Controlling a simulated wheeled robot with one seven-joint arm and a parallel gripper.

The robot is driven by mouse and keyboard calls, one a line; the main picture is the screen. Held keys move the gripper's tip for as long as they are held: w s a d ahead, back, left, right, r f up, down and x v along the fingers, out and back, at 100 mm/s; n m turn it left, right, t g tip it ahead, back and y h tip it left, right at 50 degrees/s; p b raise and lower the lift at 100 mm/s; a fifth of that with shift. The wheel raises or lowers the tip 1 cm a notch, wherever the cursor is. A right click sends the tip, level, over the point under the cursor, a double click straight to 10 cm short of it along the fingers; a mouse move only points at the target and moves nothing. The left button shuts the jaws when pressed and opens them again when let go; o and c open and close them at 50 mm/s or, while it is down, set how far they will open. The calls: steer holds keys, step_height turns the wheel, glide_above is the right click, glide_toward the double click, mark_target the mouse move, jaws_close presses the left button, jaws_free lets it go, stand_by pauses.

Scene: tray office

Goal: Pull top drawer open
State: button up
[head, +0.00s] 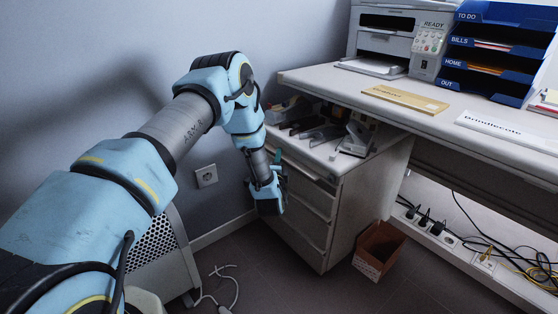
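A light grey drawer cabinet (347,208) stands under the desk, with several stacked drawers on its left-facing front. The top drawer (312,182) is the uppermost front, with a slim handle strip along it. It looks flush with the drawers below, so it appears closed. My gripper (270,200) points down in front of the cabinet, at the far left end of the drawer fronts, and overlaps them in the head view. Its fingers are small and dark, and I cannot tell whether they are open or shut, or whether they touch the front. My wrist hides the top drawer's left end.
The desk (415,105) overhangs the cabinet, carrying a printer (390,40) and a blue letter tray (490,50). A stapler, tape dispenser (357,138) and other items lie on the cabinet top. A brown bin (379,250) stands right of it. Floor before the drawers is mostly clear.

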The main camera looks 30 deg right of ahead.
jaws_close()
stand_by(1.4)
